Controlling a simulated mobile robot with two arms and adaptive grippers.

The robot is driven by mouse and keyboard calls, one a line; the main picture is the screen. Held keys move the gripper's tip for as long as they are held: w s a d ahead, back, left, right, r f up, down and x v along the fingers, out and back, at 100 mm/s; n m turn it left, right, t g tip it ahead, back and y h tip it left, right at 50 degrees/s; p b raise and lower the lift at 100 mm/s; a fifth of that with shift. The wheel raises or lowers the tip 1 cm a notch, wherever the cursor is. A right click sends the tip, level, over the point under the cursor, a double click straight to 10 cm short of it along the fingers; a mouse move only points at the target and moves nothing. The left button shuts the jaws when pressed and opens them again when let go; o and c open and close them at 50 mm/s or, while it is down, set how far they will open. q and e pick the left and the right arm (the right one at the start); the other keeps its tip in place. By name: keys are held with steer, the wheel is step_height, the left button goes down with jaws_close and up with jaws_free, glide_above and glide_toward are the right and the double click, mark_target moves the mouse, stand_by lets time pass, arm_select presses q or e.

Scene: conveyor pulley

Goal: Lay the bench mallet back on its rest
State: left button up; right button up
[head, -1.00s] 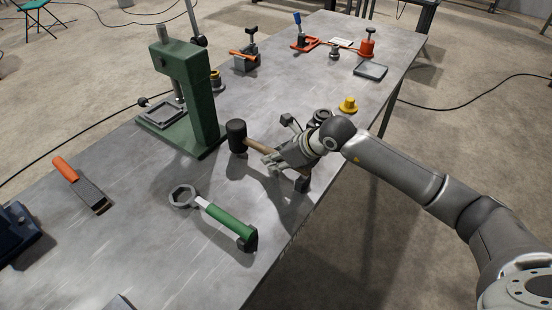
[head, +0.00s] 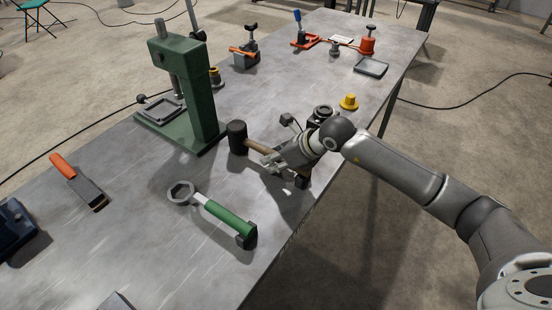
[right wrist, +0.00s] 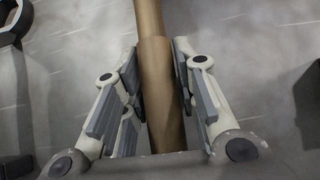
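The bench mallet (head: 237,139) has a black head and a wooden handle. Its head points left in the head view, beside the green press. My right gripper (head: 268,162) is around the handle from the right. In the right wrist view, the fingers of my right gripper (right wrist: 157,70) lie close along both sides of the wooden handle (right wrist: 158,85) and appear shut on it. The handle's end is hidden by my gripper. I cannot clearly pick out the mallet's rest; dark blocks near my gripper are partly covered. My left gripper is out of view.
A green-handled ring wrench (head: 228,219) lies nearer on the metal bench (head: 130,255). The green press (head: 185,95) stands left of the mallet. A yellow knob piece (head: 348,102) and a grey tray (head: 371,67) are farther back. An orange-handled tool (head: 78,182) lies at left.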

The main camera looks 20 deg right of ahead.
steer(key=shift+o, duration=0.3)
steer(key=shift+f, duration=0.1)
steer(key=o, duration=0.5)
steer(key=shift+s, duration=0.1)
steer(key=shift+f, duration=0.15)
steer(key=shift+p+v, duration=1.45)
steer(key=shift+v, duration=1.55)
steer(key=shift+p+v, duration=0.35)
steer(key=shift+v, duration=0.8)
